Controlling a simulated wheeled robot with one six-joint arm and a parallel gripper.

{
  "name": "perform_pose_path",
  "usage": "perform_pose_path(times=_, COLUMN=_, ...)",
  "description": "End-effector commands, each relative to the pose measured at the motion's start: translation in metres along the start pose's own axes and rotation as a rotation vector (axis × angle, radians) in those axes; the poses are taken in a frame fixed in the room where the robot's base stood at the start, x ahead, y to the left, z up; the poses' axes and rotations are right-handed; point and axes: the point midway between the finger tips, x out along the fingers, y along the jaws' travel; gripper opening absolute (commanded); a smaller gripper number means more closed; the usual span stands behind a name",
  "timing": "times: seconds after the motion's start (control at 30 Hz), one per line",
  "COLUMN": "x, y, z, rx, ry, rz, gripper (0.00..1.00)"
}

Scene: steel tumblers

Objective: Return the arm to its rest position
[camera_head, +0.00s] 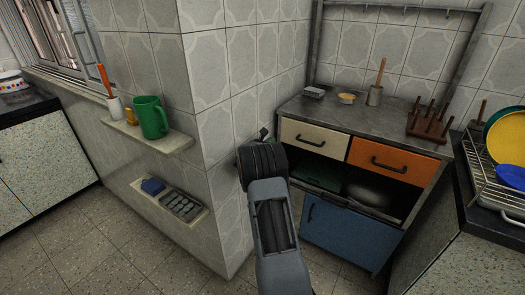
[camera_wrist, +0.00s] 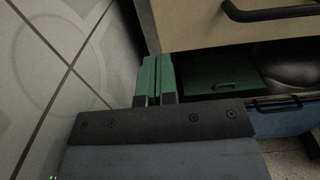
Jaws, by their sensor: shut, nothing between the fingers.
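My arm (camera_head: 268,205) reaches up from the bottom middle of the head view. Its dark wrist end is in front of the tiled wall corner, to the left of the cabinet. In the wrist view my gripper (camera_wrist: 157,72) shows as two green fingers side by side. They are shut with nothing between them. In the head view the fingers are mostly hidden behind the wrist.
The cabinet (camera_head: 371,115) has a cream drawer (camera_head: 312,138), an orange drawer (camera_head: 392,158), an open shelf and a blue door (camera_head: 345,232). The tiled wall (camera_head: 228,90) is close on the left. A small shelf (camera_head: 165,141) holds a green mug (camera_head: 150,117). Floor at lower left is clear.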

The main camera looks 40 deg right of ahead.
Motion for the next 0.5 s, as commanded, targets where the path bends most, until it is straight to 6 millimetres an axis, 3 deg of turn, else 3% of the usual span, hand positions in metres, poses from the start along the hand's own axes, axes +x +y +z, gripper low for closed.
perform_pose_path(times=0.2, x=-0.041, y=0.003, z=0.001, rx=-0.001, ry=0.001, rz=0.007, gripper=0.00)
perform_pose_path(times=0.5, x=-0.065, y=0.002, z=0.000, rx=-0.001, ry=0.000, rz=0.004, gripper=0.00)
